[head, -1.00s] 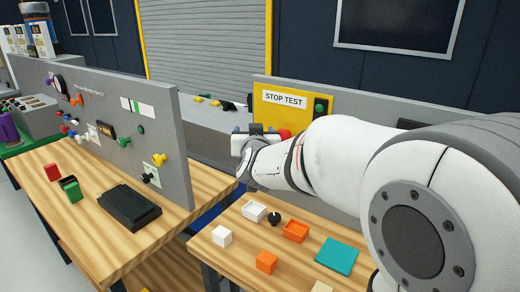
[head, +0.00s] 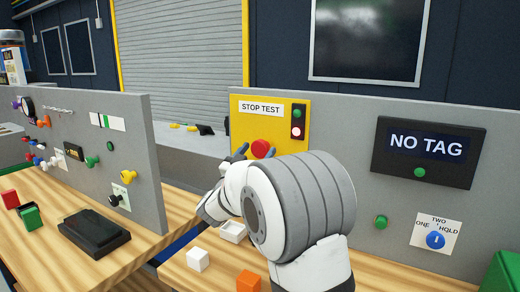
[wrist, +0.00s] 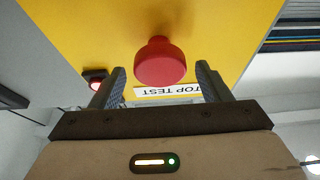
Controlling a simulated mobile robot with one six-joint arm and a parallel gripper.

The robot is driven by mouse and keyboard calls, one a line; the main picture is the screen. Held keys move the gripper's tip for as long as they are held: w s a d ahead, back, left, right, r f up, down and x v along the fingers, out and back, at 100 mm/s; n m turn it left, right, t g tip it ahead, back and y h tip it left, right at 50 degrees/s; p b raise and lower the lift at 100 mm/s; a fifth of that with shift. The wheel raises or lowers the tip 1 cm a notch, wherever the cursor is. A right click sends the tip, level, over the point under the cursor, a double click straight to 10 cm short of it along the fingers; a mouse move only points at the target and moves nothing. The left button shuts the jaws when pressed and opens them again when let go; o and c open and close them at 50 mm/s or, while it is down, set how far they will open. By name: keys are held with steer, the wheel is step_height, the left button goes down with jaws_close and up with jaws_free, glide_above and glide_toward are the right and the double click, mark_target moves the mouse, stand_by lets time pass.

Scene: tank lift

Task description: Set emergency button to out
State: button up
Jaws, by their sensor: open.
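The emergency button is a red mushroom head (head: 262,148) on the yellow STOP TEST panel (head: 245,127) on a grey wall. In the wrist view the red button (wrist: 160,64) stands out from the yellow panel, between the two finger tips and just beyond them. My gripper (wrist: 160,85) is open and empty, with one finger on each side of the button. In the head view my gripper (head: 245,152) reaches up to the button's left and front, and my arm covers the panel's lower part. I cannot tell whether a finger touches the button.
A green and a red-lit indicator (head: 297,122) sit on the panel's right. Farther right are a NO TAG display (head: 428,152), a green button (head: 380,222) and a blue knob (head: 435,240). White (head: 197,260) and orange (head: 248,281) blocks lie on the wooden bench below.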

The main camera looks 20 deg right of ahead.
steer(key=shift+x, duration=1.3)
